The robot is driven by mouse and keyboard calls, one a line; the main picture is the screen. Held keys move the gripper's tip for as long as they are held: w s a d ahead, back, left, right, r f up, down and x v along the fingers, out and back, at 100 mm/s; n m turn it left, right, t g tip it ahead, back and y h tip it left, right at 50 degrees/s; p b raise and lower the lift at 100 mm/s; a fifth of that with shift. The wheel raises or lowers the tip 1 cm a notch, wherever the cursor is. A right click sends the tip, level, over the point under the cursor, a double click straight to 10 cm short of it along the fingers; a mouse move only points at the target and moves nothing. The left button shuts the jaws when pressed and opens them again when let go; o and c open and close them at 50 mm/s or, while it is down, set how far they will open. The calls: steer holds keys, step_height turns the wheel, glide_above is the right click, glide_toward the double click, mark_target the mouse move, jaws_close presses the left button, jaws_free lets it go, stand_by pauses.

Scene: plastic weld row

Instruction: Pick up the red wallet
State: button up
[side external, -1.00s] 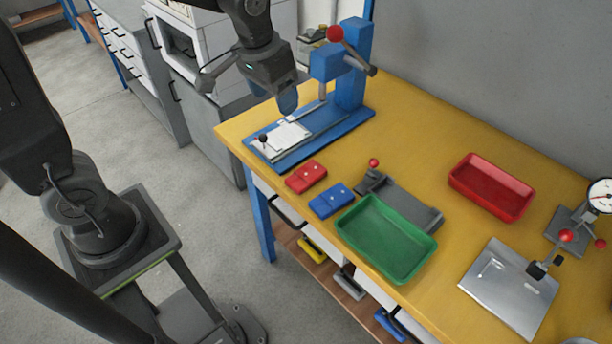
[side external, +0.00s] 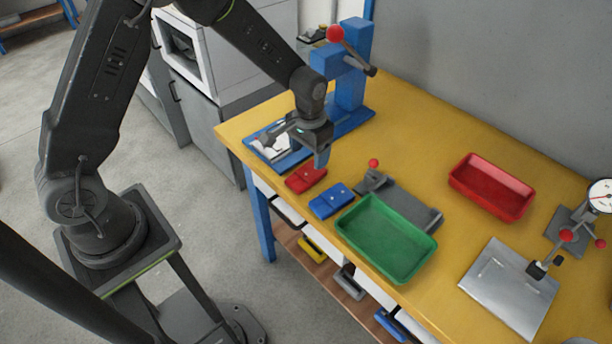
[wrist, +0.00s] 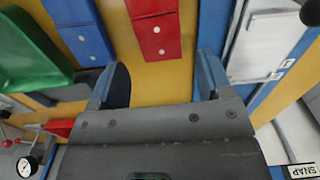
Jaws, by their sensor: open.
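The red wallet (side external: 304,179) lies flat on the yellow table, with two pale snaps on its top. It also shows in the wrist view (wrist: 160,38), just beyond the gap between the fingertips and centred on it. My gripper (side external: 322,160) is above the table just behind the wallet's right end, pointing down. In the wrist view my gripper (wrist: 163,75) has its two blue-grey fingers spread apart with nothing between them. The wallet's far edge is partly behind the gripper in the side view.
A blue wallet (side external: 331,201) lies close to the right of the red one. A green tray (side external: 385,238) and a red tray (side external: 491,187) stand farther right. The blue press (side external: 350,80) stands behind my gripper. A metal plate (side external: 510,290) lies at the front right.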

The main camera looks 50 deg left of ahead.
mark_target(310, 171)
steer(key=shift+w+d+f, duration=0.1)
steer(key=shift+w+f, duration=0.05)
steer(key=shift+f, duration=2.95)
steer(key=c, duration=0.7)
steer(key=shift+r, duration=0.15)
steer(key=shift+r, duration=0.6)
step_height(310, 171, up, 3)
steer(key=s+a+r, duration=0.4)
steer(key=a+r, duration=0.2)
steer(key=a, duration=0.5)
steer(key=shift+s+r, duration=0.25)
steer(key=shift+r, duration=0.05)
